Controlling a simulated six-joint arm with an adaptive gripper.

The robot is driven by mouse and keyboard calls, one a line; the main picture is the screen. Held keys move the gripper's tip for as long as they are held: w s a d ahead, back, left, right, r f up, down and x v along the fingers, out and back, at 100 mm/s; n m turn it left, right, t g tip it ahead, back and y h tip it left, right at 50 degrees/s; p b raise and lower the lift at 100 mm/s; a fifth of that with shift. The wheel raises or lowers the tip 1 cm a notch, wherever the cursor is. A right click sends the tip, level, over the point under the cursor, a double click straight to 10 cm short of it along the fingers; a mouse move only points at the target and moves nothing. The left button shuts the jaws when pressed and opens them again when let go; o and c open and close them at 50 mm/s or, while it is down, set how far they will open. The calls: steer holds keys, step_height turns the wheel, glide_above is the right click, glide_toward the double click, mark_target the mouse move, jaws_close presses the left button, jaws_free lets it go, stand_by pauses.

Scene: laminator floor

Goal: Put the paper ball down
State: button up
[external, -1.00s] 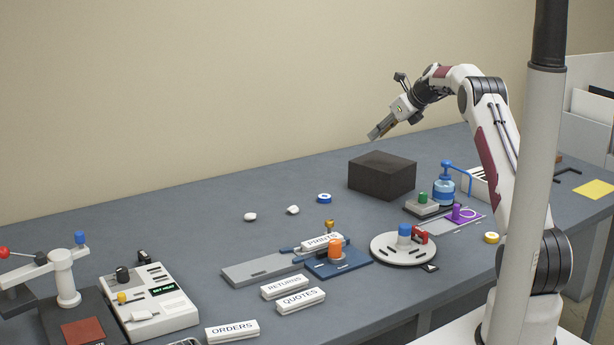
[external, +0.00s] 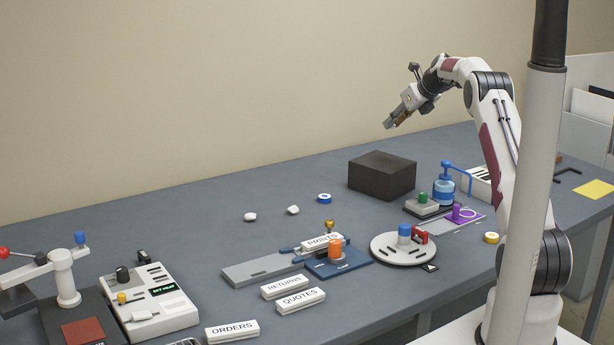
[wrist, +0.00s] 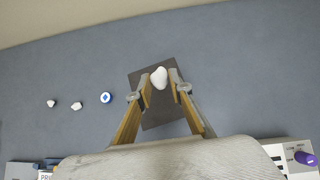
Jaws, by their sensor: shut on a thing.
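My gripper (external: 394,120) is raised high above the table, over the area of the dark block. In the wrist view its two fingers are closed on a white paper ball (wrist: 159,77) between the fingertips. The held ball cannot be made out clearly in the external view. Two other small white crumpled balls lie on the table, one on the left (external: 250,216) and one on the right (external: 293,210). They also show at the left of the wrist view.
A dark block (external: 382,175) stands on the table below the gripper. A blue-and-white roll (external: 324,198) lies near the two loose balls. A blue pump bottle (external: 444,190) and a round white base (external: 400,251) stand to the right. Bare table lies at the back left.

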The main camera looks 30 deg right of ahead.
glide_above(386, 160)
steer(key=s, duration=0.3)
steer(key=shift+d+f, duration=0.2)
steer(key=shift+f, duration=2.95)
steer(key=shift+f, duration=1.85)
steer(key=shift+f, duration=0.15)
steer(key=o, duration=0.7)
steer(key=shift+c, duration=0.2)
steer(key=shift+r, duration=0.2)
